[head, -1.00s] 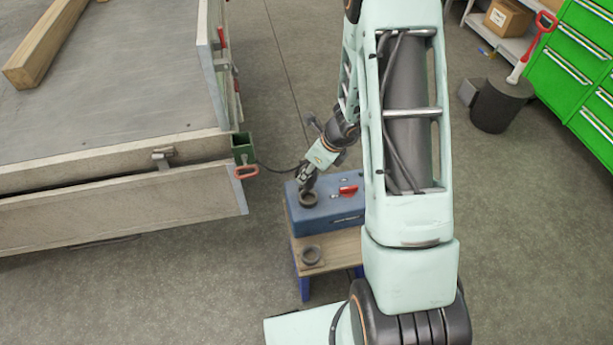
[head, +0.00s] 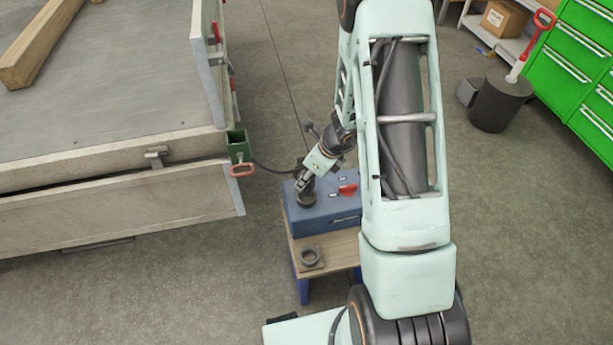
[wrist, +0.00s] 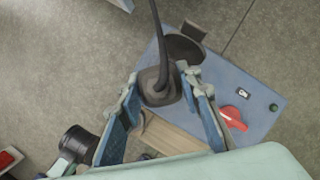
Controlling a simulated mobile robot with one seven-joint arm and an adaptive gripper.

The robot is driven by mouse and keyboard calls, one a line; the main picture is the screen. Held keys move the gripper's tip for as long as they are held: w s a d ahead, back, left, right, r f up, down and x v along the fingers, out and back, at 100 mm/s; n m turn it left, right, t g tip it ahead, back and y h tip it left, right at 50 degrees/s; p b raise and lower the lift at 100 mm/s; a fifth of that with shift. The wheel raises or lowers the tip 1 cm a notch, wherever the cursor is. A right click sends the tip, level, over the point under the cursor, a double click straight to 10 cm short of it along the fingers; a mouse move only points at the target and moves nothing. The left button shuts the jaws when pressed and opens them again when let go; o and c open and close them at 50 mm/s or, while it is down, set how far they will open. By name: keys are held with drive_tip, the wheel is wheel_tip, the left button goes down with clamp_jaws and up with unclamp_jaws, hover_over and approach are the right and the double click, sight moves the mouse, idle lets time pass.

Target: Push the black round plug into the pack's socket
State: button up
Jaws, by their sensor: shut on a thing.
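The blue pack (head: 335,212) lies on a small wooden stool, with its dark round socket (wrist: 186,48) on top. My gripper (head: 305,188) is low over the pack's left end. In the wrist view my gripper (wrist: 165,98) is shut on the black round plug (wrist: 160,86), with a finger on each side and a cable rising from it. There the plug appears just beside the socket, nearer the camera; its height above the pack cannot be told. In the head view the gripper partly covers the plug and socket.
A round grey holder (head: 311,257) sits on the stool top (head: 340,248) in front of the pack. A red handle (head: 347,189) stands on the pack. The trailer (head: 130,195) is at left, with the black cable (head: 270,169) running from its corner. Floor around the stool is clear.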

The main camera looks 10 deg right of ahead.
drive_tip(key=shift+f, duration=0.2)
drive_tip(key=shift+f+b, duration=0.15)
drive_tip(key=shift+b, duration=0.2)
drive_tip(key=shift+f, duration=0.15)
drive_tip(key=shift+f+b, duration=0.4)
drive_tip(key=shift+b, duration=0.15)
drive_tip(key=shift+f, duration=0.1)
drive_tip(key=shift+f+b, duration=0.5)
drive_tip(key=shift+b, duration=0.1)
drive_tip(key=shift+f+b, duration=0.7)
idle(0.3)
drive_tip(key=o, duration=0.8)
drive_tip(key=shift+r, duration=0.1)
